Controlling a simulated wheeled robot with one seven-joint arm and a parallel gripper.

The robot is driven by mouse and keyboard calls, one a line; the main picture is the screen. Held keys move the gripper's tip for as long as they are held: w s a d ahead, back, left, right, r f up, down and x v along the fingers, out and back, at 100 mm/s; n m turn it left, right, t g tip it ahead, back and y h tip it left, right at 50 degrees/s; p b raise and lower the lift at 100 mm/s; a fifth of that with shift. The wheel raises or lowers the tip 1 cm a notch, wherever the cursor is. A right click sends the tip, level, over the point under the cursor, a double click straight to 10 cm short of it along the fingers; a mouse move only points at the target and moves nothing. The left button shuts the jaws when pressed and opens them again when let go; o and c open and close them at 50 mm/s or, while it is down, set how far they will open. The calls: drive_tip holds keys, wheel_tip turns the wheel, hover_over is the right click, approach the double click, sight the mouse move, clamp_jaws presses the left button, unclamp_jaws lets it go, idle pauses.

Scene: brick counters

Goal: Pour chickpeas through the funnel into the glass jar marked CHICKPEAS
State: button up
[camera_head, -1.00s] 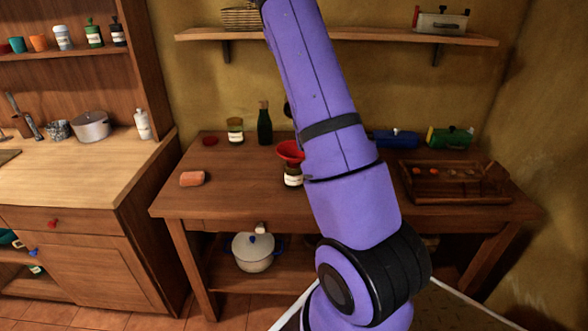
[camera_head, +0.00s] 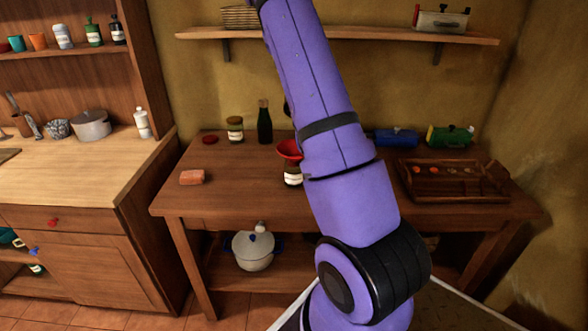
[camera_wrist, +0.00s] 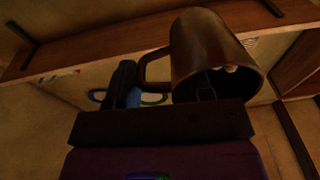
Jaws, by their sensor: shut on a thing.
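A red funnel (camera_head: 289,149) sits on a jar (camera_head: 293,174) with a pale label on the wooden table. The label's words are too small to read, and my arm hides the right part of both. In the wrist view, a brown mug (camera_wrist: 200,45) is tilted, with its handle to the left and its dark opening towards the camera. A few pale bits show inside its mouth. My gripper (camera_wrist: 145,98) is shut on the mug; the exact contact is too dark to make out. In the head view my arm hides the gripper and most of the mug.
A lidded jar (camera_head: 235,130) and a dark green bottle (camera_head: 264,122) stand behind the funnel. A reddish block (camera_head: 192,177) lies at the table's left. A wooden tray (camera_head: 460,196) is at the right. A shelf (camera_head: 380,35) runs above. The table's front left is clear.

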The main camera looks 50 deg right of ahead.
drive_tip(key=shift+s+a+r+t+h+p, duration=0.1)
drive_tip(key=shift+s+a+t+h+p, duration=0.15)
drive_tip(key=shift+t+h+p, duration=0.45)
drive_tip(key=shift+s+a+r+t+h+p, duration=0.1)
drive_tip(key=shift+s+a+t+h+p, duration=0.1)
drive_tip(key=shift+t+h+p, duration=0.45)
idle(3.6)
drive_tip(key=shift+s+a+f+t+h, duration=0.1)
drive_tip(key=shift+a+t+h, duration=0.1)
drive_tip(key=shift+t+h, duration=0.4)
idle(1.8)
drive_tip(key=shift+s+d+g, duration=0.1)
drive_tip(key=shift+g, duration=0.15)
